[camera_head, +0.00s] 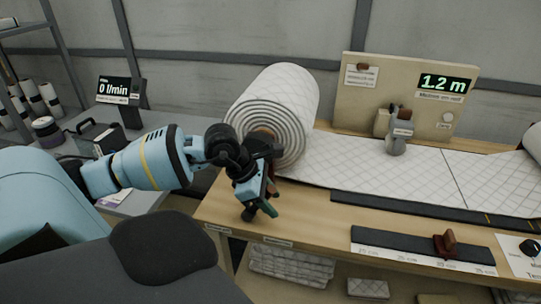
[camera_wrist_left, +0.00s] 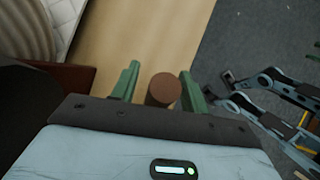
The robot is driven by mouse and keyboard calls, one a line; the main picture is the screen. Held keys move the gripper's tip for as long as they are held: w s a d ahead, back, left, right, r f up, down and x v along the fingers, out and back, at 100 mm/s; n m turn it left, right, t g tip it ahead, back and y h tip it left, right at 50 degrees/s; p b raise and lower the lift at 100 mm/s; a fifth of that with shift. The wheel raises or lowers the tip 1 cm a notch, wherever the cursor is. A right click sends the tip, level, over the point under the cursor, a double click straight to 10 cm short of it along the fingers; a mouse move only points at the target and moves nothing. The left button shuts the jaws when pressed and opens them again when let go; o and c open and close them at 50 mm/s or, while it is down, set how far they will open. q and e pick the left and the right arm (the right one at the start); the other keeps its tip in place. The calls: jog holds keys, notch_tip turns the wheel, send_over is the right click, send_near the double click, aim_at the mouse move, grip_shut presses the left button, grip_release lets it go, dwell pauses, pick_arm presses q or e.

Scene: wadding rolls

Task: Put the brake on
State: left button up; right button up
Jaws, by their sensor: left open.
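The large quilted wadding roll (camera_head: 272,112) lies at the left end of the wooden bench. My left gripper (camera_head: 262,212) is in front of the roll's near end, over the bench's left part. A reddish-brown part (camera_head: 272,188), perhaps the brake lever, shows just behind it, mostly hidden by the gripper. In the left wrist view a round brown knob or handle end (camera_wrist_left: 165,88) sits between the green fingers, with a gap visible at least on the left. The fingers are open. A red-brown wooden part (camera_wrist_left: 72,80) shows beside the roll.
Wadding (camera_head: 360,160) runs right along the bench past a grey clamp-like device (camera_head: 398,135) and a 1.2 m display board (camera_head: 445,84). A dark ruled strip with a brown stop (camera_head: 446,243) lies at the front. Bare bench wood (camera_head: 310,215) is free right of my gripper.

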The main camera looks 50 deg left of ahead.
pick_arm(q)
jog(key=shift+r, duration=0.1)
jog(key=shift+s+a+r, duration=0.15)
jog(key=shift+a+r, duration=0.05)
jog(key=p+v, duration=0.1)
jog(key=v, duration=0.4)
jog(key=shift+d+r, duration=0.1)
jog(key=shift+r, duration=0.1)
jog(key=shift+p+v, duration=0.55)
jog(key=shift+v, duration=0.35)
pick_arm(e)
jog(key=w+r, duration=0.2)
jog(key=shift+w+r+t, duration=0.15)
jog(key=shift+r+t, duration=0.15)
jog(key=shift+r, duration=0.05)
jog(key=shift+d, duration=0.1)
jog(key=shift+s, duration=0.4)
jog(key=shift+w, duration=0.15)
